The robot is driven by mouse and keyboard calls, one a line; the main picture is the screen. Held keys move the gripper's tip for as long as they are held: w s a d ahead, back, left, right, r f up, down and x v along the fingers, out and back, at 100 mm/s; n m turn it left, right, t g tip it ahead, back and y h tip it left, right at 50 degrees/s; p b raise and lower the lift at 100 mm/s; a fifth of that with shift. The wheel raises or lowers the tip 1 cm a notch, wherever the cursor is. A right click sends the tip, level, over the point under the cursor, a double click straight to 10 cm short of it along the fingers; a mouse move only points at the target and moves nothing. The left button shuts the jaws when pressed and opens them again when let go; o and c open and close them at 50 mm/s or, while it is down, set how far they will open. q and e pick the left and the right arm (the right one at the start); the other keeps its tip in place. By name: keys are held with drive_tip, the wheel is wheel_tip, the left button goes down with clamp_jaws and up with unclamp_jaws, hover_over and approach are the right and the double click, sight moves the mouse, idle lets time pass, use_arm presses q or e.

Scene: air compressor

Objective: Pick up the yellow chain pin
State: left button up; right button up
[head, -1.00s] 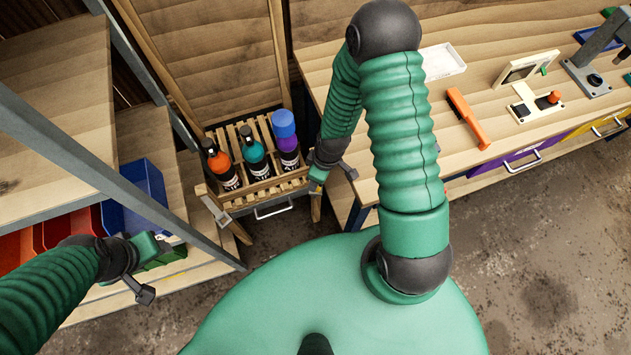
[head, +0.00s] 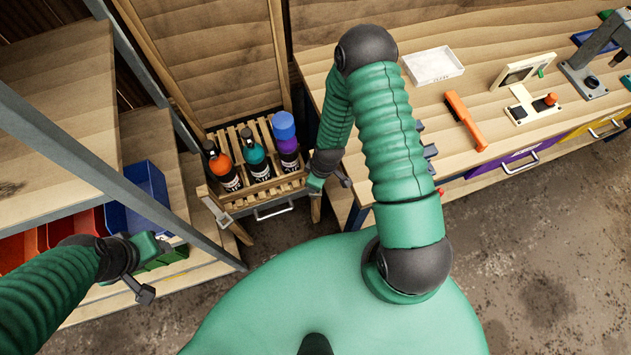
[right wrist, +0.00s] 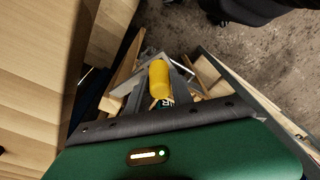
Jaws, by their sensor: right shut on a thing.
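The yellow chain pin (right wrist: 159,78) is a small yellow cylinder between the two grey fingers of my right gripper (right wrist: 161,88) in the right wrist view. The fingers are shut on it. In the head view my right gripper (head: 326,182) hangs between the crate of bottles and the workbench; the pin cannot be made out there. My left gripper (head: 148,268) is at the lower left, in front of the shelf bins. Whether its jaws are open or shut is not clear.
A wooden crate (head: 210,189) with orange, teal and purple bottles stands just left of my right gripper. The workbench (head: 420,25) on the right bears a white tray (head: 433,65) and an orange-handled brush (head: 466,121). Grey shelf posts and a blue bin (head: 150,180) are at left.

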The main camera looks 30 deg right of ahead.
clamp_jaws()
drive_tip(key=shift+w+r, duration=0.1)
drive_tip(key=shift+r, duration=0.2)
wheel_tip(320, 180, up, 10)
drive_tip(key=shift+f+b, duration=0.25)
drive_tip(key=shift+b, duration=0.4)
